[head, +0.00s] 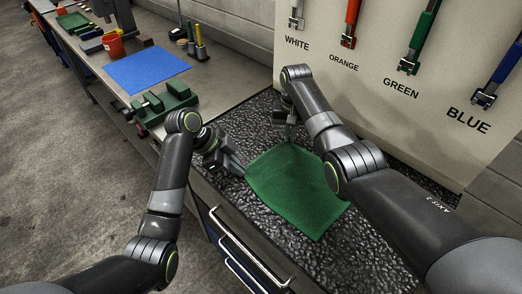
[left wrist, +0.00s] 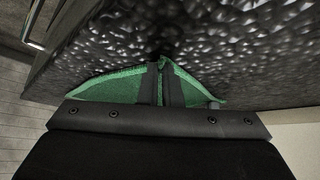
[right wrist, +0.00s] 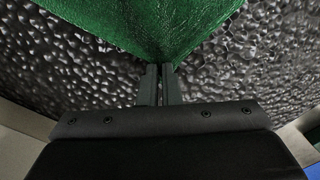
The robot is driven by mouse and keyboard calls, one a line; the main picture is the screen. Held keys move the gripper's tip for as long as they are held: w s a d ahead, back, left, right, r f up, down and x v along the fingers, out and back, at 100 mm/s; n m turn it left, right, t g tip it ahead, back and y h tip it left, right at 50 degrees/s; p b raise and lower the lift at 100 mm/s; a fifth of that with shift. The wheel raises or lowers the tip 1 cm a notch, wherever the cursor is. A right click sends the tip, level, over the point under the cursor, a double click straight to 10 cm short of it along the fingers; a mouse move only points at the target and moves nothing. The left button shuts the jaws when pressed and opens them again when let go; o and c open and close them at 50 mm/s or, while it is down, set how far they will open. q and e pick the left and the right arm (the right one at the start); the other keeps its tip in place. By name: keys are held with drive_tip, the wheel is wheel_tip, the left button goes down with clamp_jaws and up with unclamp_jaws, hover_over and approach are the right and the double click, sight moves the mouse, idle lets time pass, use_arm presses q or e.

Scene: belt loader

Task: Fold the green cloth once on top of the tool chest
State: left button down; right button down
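The green cloth (head: 290,190) lies on the black textured top of the tool chest (head: 262,113), spread out, with part hidden behind my right arm. My left gripper (head: 241,169) is at the cloth's left corner. In the left wrist view its fingers (left wrist: 163,82) are close together with a green fold of cloth (left wrist: 110,87) between and around them. My right gripper (head: 289,140) points down at the far corner. In the right wrist view its fingers (right wrist: 158,82) are nearly together on the corner tip of the cloth (right wrist: 150,25).
A pale panel (head: 370,100) with several coloured tools hanging over labels stands behind the chest. A workbench to the left holds a blue mat (head: 147,70), a green vise-like tool (head: 165,102) and an orange cup (head: 113,44). The chest top is bare around the cloth.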

use_arm(q)
drive_tip(key=shift+a, duration=0.1)
use_arm(e)
drive_tip(key=shift+d+r, duration=0.1)
